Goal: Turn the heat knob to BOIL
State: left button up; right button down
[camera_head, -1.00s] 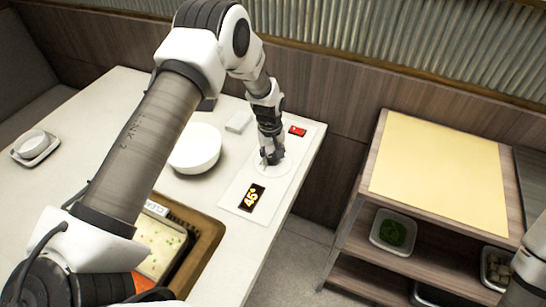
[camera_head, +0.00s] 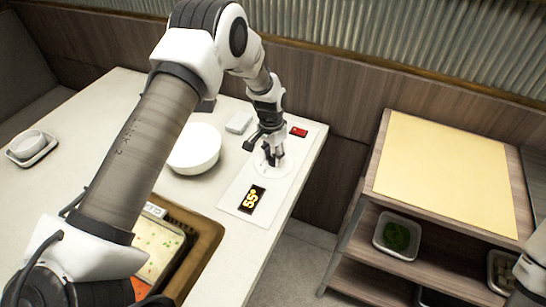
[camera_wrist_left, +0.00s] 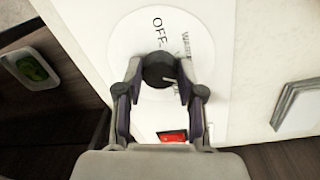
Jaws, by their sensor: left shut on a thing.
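The heat knob (camera_wrist_left: 158,68) is a dark round knob on a white dial disc (camera_wrist_left: 126,48) marked OFF and, less legibly, WARM. The disc (camera_head: 286,166) also shows in the head view, on the white control panel (camera_head: 232,197) at the table's right end. My left gripper (camera_head: 272,160) reaches down to it, and its fingers (camera_wrist_left: 157,80) are shut around the knob in the left wrist view. They hide part of the dial; no BOIL mark can be read. The display (camera_head: 252,199) reads 55°. Only part of my right arm shows at the lower right edge.
A red switch (camera_head: 298,132) lies behind the dial. A white bowl (camera_head: 194,150) stands left of the panel. A hot pot (camera_head: 158,245) with broth sits in a wooden frame at the front. A shelf cart (camera_head: 440,175) with green food in a tray stands across a gap on the right.

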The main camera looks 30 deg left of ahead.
aim_at(274, 156)
pick_arm(q)
jog(key=m, duration=0.4)
jog(key=shift+s+f+m+b, duration=0.1)
jog(key=shift+f+m+b, duration=0.1)
jog(key=shift+m+b, duration=0.1)
jog(key=m, duration=0.4)
jog(key=shift+m, duration=0.3)
jog(key=o, duration=1.1)
jog(key=shift+d+g, duration=0.1)
jog(key=shift+g, duration=0.2)
jog(key=shift+o, duration=0.2)
jog(key=shift+w, duration=0.2)
notch_tip(274, 156, up, 12)
jog(key=shift+w, duration=0.3)
